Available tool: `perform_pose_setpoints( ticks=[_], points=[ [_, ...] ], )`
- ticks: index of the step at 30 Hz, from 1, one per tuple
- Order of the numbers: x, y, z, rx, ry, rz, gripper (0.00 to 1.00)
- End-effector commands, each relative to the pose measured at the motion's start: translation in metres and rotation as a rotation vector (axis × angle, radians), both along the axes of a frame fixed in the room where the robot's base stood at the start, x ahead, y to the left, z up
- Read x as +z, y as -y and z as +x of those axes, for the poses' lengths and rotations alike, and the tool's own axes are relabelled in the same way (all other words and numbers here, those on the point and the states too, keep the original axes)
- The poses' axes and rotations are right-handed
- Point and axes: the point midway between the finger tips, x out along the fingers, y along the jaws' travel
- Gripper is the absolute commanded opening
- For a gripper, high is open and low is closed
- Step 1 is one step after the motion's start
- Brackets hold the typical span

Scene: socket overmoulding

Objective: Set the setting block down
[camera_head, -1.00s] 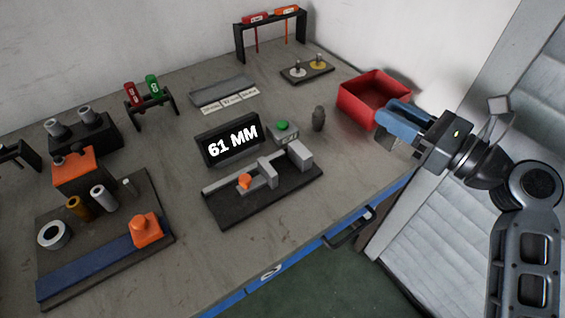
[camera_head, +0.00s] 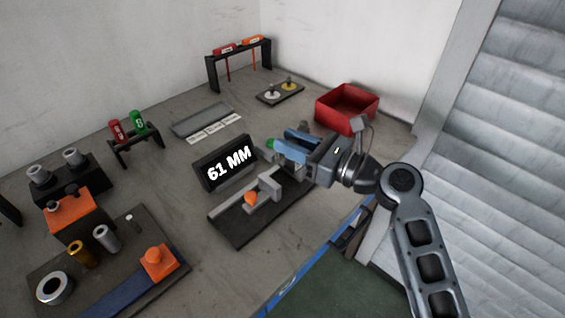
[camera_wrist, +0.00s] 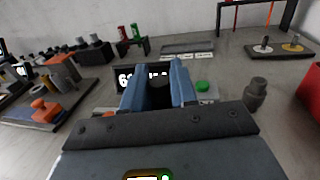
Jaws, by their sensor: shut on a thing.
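My gripper (camera_head: 284,148) has blue fingers and hangs over the right end of the measuring fixture (camera_head: 235,230). In the wrist view, a dark piece shows between the fingers (camera_wrist: 160,82); I take it for the setting block (camera_wrist: 160,95), mostly hidden by them. The gripper is shut on it. The fixture carries a grey upright block (camera_head: 270,186) and an orange knob (camera_head: 250,198), with a "61 MM" display (camera_head: 228,164) behind. Whether the held piece touches anything cannot be told.
A green button (camera_wrist: 203,86) and a dark rounded post (camera_wrist: 255,93) stand close to the right of the fingers. A red bin (camera_head: 345,125) stands behind right. A flat grey tray with labels (camera_head: 203,120) lies behind. An orange-topped station (camera_head: 72,210) is at left.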

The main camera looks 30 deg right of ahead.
Motion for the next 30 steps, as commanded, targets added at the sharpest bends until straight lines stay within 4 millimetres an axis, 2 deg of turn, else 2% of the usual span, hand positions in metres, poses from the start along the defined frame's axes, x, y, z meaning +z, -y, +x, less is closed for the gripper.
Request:
perform_pose_setpoints(
  ticks=[3, 6, 16, 29, 30],
  points=[
    [-0.007, -0.013, 0.005, 0.002, 0.002, 0.0, 0.0],
    [-0.01, -0.017, 0.007, -0.001, 0.002, 0.0, 0.0],
    [-0.049, -0.017, 0.007, -0.001, 0.0, 0.001, 0.0],
    [-0.054, -0.017, 0.007, 0.0, 0.002, 0.0, 0.0],
    [-0.054, -0.017, 0.007, 0.0, 0.001, 0.0, 0.3]
  ],
)
